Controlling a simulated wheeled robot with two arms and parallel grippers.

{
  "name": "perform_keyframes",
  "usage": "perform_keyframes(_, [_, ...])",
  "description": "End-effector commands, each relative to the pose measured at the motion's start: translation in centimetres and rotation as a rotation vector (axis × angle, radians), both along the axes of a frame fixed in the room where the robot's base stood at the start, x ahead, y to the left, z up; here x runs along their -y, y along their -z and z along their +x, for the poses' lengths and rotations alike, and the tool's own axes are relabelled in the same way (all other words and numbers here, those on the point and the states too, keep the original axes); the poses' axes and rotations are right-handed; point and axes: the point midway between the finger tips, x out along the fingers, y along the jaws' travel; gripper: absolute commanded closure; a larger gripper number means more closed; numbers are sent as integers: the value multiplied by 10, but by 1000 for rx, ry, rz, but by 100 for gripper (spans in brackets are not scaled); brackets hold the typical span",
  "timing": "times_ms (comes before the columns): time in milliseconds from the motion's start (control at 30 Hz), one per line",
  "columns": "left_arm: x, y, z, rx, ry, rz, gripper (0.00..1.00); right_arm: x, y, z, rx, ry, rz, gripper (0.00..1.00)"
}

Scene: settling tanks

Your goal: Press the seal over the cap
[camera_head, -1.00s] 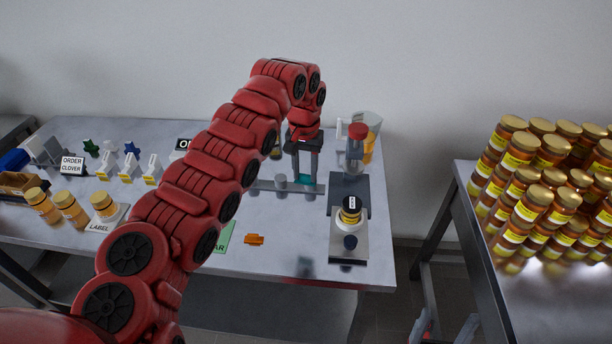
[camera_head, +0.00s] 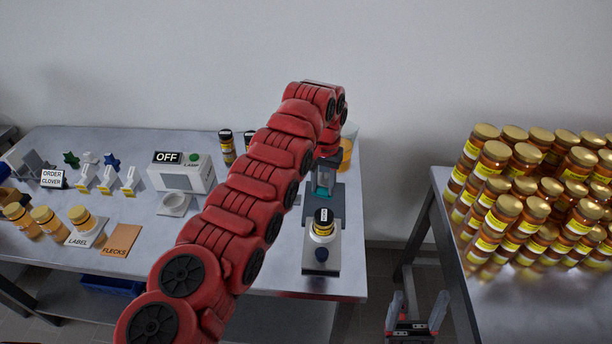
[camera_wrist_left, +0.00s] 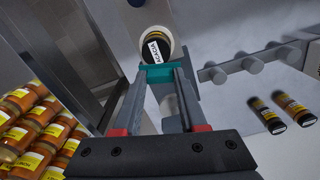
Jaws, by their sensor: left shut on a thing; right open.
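A jar with a black cap (camera_head: 323,216) stands upright on a grey stand (camera_head: 321,262) near the right end of the table. A white strip lettered ACACIA (camera_wrist_left: 155,50) lies across the cap in the left wrist view. My left gripper (camera_head: 322,190) is shut on a teal block (camera_wrist_left: 157,71), which spans its fingers. In the head view the block is just behind the jar; in the left wrist view it overlaps the cap's near edge. Whether they touch, I cannot tell. My right gripper (camera_head: 413,318) is open and empty, low beside the table.
A rail with grey pegs (camera_wrist_left: 245,66) and two dark-capped bottles (camera_wrist_left: 280,112) lie to the right in the left wrist view. A machine marked OFF (camera_head: 182,174) stands mid-table. Many honey jars (camera_head: 530,200) are stacked on the right table. My left arm hides part of the table.

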Motion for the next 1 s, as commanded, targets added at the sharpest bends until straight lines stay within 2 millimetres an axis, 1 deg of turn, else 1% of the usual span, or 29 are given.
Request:
perform_keyframes(33, [5, 0, -1, -1, 8, 2, 100, 0, -3, 0, 0, 0, 0, 25])
perform_keyframes(133, [8, 1, -2, -2, 14, 5, 100, 0, -4, 0, 0, 0, 0, 25])
perform_keyframes(467, [9, 2, -2, -2, 16, 6, 100, 0, -3, 0, 0, 0, 0, 25])
perform_keyframes(567, [9, 3, -2, -2, 16, 6, 100, 0, 0, 0, 0, 0, 0, 25])
perform_keyframes(733, [8, 5, -3, -2, 15, 7, 100, 0, 9, 0, 0, 0, 0, 25])
perform_keyframes(867, [8, 16, -3, -3, 15, 7, 100, 0, 15, 0, 0, 0, 0, 25])
perform_keyframes(1000, [8, 30, -3, -2, 15, 7, 100, 0, 23, 0, 0, 0, 0, 25])
